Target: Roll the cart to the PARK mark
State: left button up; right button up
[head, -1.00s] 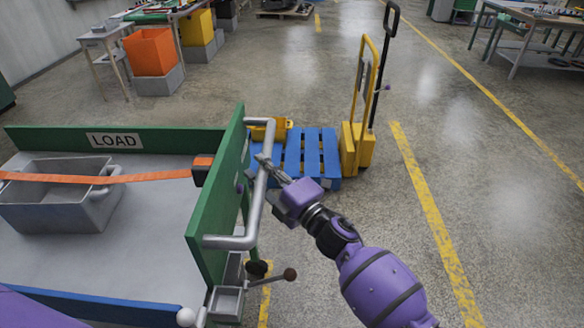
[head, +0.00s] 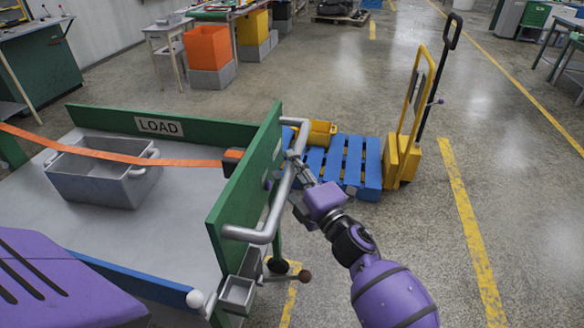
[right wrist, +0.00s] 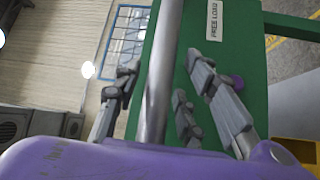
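The cart has a grey deck (head: 150,205), green end boards and a silver push handle (head: 282,200) on its right end board. A LOAD label is on its far board. A grey bin (head: 100,185) stands on the deck under an orange strap (head: 120,155). My right gripper (head: 297,172) is at the handle's far part. In the right wrist view, the handle (right wrist: 160,75) runs between its spread fingers (right wrist: 165,100), with gaps on both sides. My left gripper is out of view. No PARK mark is visible.
A blue pallet (head: 352,163) and a yellow pallet truck (head: 403,155) stand just beyond the handle. A yellow floor line (head: 468,220) runs along open floor at right.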

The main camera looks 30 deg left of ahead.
jog(key=shift+d, duration=0.25)
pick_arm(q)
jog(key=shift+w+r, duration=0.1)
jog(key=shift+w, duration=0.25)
pick_arm(e)
jog(key=v, duration=1.1)
jog(key=shift+s+d, duration=0.2)
jog(key=shift+s, duration=0.05)
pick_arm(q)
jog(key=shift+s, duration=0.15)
pick_arm(e)
jog(key=shift+f, duration=0.1)
